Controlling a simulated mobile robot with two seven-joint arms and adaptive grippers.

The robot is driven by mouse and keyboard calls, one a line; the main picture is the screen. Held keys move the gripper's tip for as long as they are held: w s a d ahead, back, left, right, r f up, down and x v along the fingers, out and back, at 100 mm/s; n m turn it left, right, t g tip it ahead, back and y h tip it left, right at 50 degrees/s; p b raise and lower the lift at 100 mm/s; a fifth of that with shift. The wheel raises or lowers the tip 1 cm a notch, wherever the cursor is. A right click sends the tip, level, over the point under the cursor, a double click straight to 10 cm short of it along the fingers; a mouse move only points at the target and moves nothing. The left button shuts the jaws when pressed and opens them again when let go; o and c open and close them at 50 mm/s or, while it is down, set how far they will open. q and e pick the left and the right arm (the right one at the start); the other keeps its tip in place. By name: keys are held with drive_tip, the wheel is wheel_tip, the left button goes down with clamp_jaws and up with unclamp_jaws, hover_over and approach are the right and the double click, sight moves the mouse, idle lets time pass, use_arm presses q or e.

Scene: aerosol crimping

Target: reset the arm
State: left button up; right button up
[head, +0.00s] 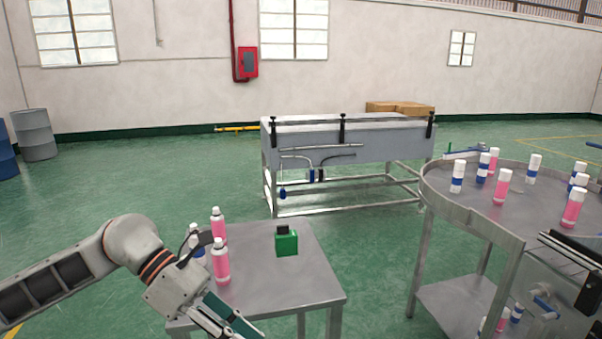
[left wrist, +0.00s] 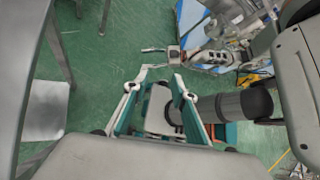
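My left gripper (head: 228,322) is at the lower left in the head view, just in front of the small steel table (head: 262,285). In the left wrist view, its two teal fingers (left wrist: 157,90) stand apart with nothing held between them. Pink bottles with white caps (head: 221,262) and a blue-and-white one (head: 197,245) stand on the table behind the gripper. A green block with a black top (head: 287,243) is to their right. My right gripper is outside the head view. A grey, jointed gripper-like part (left wrist: 172,56) shows small in the left wrist view, its fingers unclear.
A round steel table (head: 470,207) at the right carries several pink and blue-banded bottles. A long steel bench (head: 345,145) stands behind. Drums (head: 35,135) are at the far left. Green floor (head: 375,255) is open between the tables.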

use_arm(q)
drive_tip(key=d+r+n+t+h, duration=0.2)
drive_tip(key=d+r+n+h, duration=0.1)
drive_tip(key=d+n+h, duration=0.65)
drive_tip(key=w+a+f+n+t+y, duration=0.3)
drive_tip(key=f+n+t, duration=0.2)
drive_tip(key=n+t, duration=0.45)
drive_tip(key=w+a+f+n+t+y, duration=0.2)
drive_tip(key=w+a+f+n+t, duration=0.15)
drive_tip(key=n+t, duration=0.6)
drive_tip(key=s+a+f+n+g+y, duration=0.2)
drive_tip(key=a+f+n+y, duration=0.35)
drive_tip(key=f+n, duration=0.5)
drive_tip(key=s+a+f+n+g+y, duration=0.2)
drive_tip(key=s+a+f+n+y, duration=0.1)
drive_tip(key=s+f, duration=0.4)
drive_tip(key=s+a+f+n+g+y, duration=0.3)
drive_tip(key=s+a+f+n, duration=0.2)
drive_tip(key=f, duration=0.8)
drive_tip(key=shift+s+a+f+y, duration=0.2)
drive_tip(key=shift+s+y, duration=0.1)
drive_tip(key=shift+s, duration=0.65)
